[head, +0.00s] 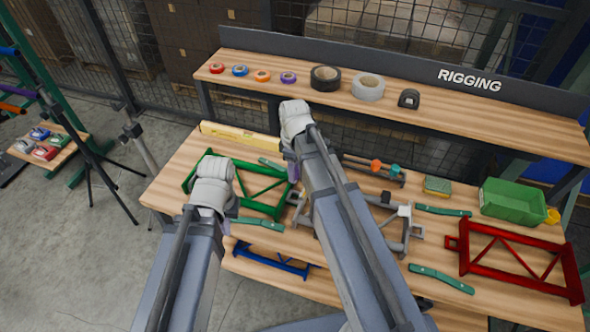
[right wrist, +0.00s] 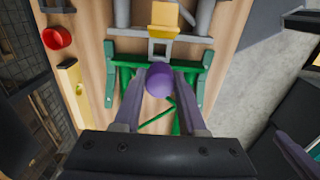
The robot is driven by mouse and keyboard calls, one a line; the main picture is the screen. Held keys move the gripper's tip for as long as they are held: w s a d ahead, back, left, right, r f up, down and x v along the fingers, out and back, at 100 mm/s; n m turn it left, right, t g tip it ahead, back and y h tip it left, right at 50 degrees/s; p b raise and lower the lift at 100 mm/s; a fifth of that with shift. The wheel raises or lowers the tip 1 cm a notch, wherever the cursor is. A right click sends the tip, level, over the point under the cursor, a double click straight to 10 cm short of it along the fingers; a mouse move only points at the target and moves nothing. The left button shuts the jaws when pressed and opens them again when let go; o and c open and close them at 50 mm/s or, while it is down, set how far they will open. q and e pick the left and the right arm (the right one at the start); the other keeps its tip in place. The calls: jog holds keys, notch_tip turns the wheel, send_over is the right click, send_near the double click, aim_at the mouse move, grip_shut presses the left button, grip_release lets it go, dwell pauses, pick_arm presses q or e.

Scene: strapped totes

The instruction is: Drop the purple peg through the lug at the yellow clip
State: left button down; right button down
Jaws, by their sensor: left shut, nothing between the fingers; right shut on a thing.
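The purple peg (right wrist: 160,80) is between the fingers of my right gripper (right wrist: 160,92) in the right wrist view, its round end showing. The peg is a small purple patch in the head view (head: 293,173), below my right wrist. A grey square lug (right wrist: 158,49) with an opening lies just beyond the peg in the right wrist view, next to the yellow clip (right wrist: 164,17) on a grey frame. The peg appears apart from the lug; its height above it is unclear. My left gripper (head: 230,210) is shut and empty near the green frame, its fingertips largely hidden.
The green frame (head: 262,207) lies on the bench beside a yellow level (head: 240,137). A red frame (head: 515,262) and a green bin (head: 511,201) are at the right. A shelf with tape rolls (head: 368,87) runs behind. My right arm covers the bench's middle.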

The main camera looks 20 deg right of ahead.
jog(key=shift+f, duration=0.2)
jog(key=shift+f+b, duration=4.85)
jog(key=shift+b, duration=0.1)
jog(key=shift+c, duration=1.9)
grip_release()
jog(key=shift+r, duration=0.1)
notch_tip(320, 180, up, 8)
jog(key=p, duration=0.8)
jog(key=s+a+m+h, duration=0.1)
jog(key=s+a+m, duration=0.6)
jog(key=s+a, duration=0.3)
jog(key=s, duration=0.4)
jog(key=shift+s+a, duration=0.15)
jog(key=shift+a, duration=0.1)
